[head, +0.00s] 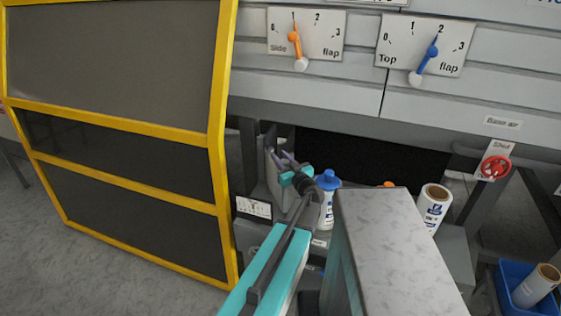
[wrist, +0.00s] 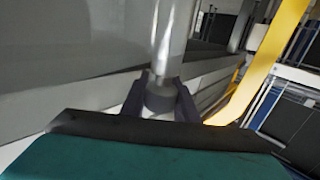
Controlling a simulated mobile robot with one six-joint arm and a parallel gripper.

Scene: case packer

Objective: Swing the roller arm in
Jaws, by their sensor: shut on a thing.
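My gripper (wrist: 160,88) is shut in the wrist view. Its two dark fingers stand on either side of a grey cylindrical end piece (wrist: 160,100). A pale, shiny rod (wrist: 174,38) rises from this piece; it looks like part of the roller arm, though the picture is blurred. In the head view, my gripper (head: 284,158) is small and reaches under the machine's grey front, beside the dark opening. The roller arm cannot be made out clearly there, and my wrist hides part of that spot.
A yellow-framed dark guard door (head: 125,130) stands at the left. A blue-capped bottle (head: 327,205) is close to my wrist on the right. A white roll (head: 433,205), a red valve wheel (head: 495,167) and a blue bin (head: 512,290) are further right. Two dial plates (head: 306,35) (head: 424,45) are above.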

